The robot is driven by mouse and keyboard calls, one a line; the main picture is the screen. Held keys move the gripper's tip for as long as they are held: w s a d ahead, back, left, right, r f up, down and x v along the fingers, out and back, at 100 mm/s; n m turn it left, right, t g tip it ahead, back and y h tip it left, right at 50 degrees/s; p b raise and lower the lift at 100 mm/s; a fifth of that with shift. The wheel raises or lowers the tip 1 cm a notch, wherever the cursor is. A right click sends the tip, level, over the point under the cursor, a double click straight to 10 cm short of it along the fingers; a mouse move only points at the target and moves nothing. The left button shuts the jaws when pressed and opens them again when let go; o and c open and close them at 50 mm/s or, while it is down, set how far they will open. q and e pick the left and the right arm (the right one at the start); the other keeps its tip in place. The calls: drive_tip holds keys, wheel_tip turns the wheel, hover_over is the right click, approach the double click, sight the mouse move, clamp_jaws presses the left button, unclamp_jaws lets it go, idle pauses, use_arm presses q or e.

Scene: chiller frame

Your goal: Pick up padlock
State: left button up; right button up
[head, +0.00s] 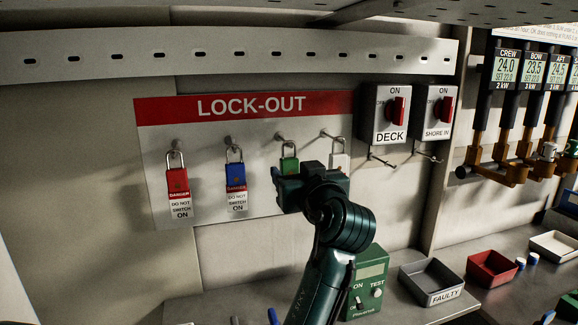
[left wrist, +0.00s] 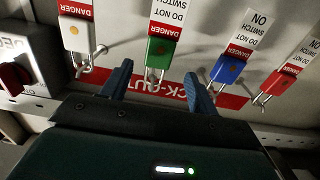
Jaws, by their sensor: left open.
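Several padlocks hang from pegs on the LOCK-OUT board (head: 247,106): a red padlock (head: 177,181), a blue padlock (head: 235,174), a green padlock (head: 289,165) and a white padlock (head: 339,160). My left gripper (head: 309,180) is in front of the board, overlapping the lower part of the green and white ones. In the left wrist view, upside down, the fingers (left wrist: 158,70) are spread apart. The green padlock (left wrist: 159,54) shows between and beyond the fingertips, with nothing gripped. The white padlock (left wrist: 76,34) is left of the fingers, the blue padlock (left wrist: 227,70) right. My right gripper is out of view.
The DECK switch box (head: 388,122) and SHORE IN switch box (head: 436,112) are right of the board. Below on the bench stand a green tester (head: 366,285), a grey FAULTY tray (head: 432,280) and a red tray (head: 492,268). A perforated rail (head: 240,55) runs above.

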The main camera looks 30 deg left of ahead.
sight(290, 164)
use_arm(q)
drive_tip(key=p+x, duration=0.2)
drive_tip(key=x, duration=0.4)
drive_tip(key=shift+w+d+r, duration=0.1)
drive_tip(key=shift+d, duration=0.05)
drive_tip(key=shift+c, duration=0.4)
drive_tip(key=c, duration=1.1)
